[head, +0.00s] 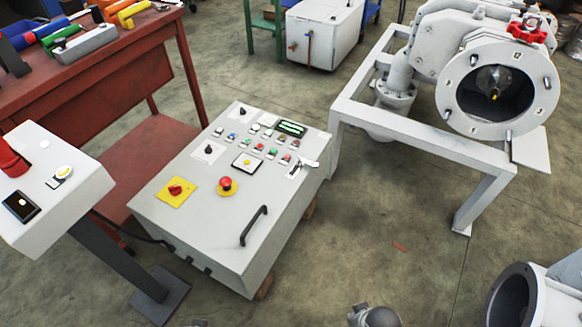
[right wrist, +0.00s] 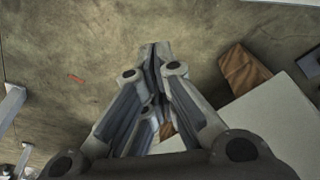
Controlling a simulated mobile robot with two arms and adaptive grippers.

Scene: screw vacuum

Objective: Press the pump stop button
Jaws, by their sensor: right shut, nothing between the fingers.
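The grey control cabinet (head: 205,235) stands in the middle of the head view with its sloped panel facing up. A red mushroom button (head: 226,184) sits on a yellow round base, and a red rotary switch (head: 175,189) sits on a yellow square plate. Small red buttons (head: 285,160) and green buttons (head: 274,149) sit in rows near a lit green display (head: 292,128). Their labels are too small to read. My right gripper (right wrist: 155,50) is shut and empty in the right wrist view, above the floor beside a pale grey surface (right wrist: 265,125). My left gripper is not visible.
A black handle (head: 253,226) rises from the cabinet's front right. A grey pedestal box (head: 60,195) stands left, and a red workbench (head: 100,80) with tools behind it. A white frame (head: 420,128) carries the vacuum machine (head: 490,88) at right. Floor right of the cabinet is mostly clear.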

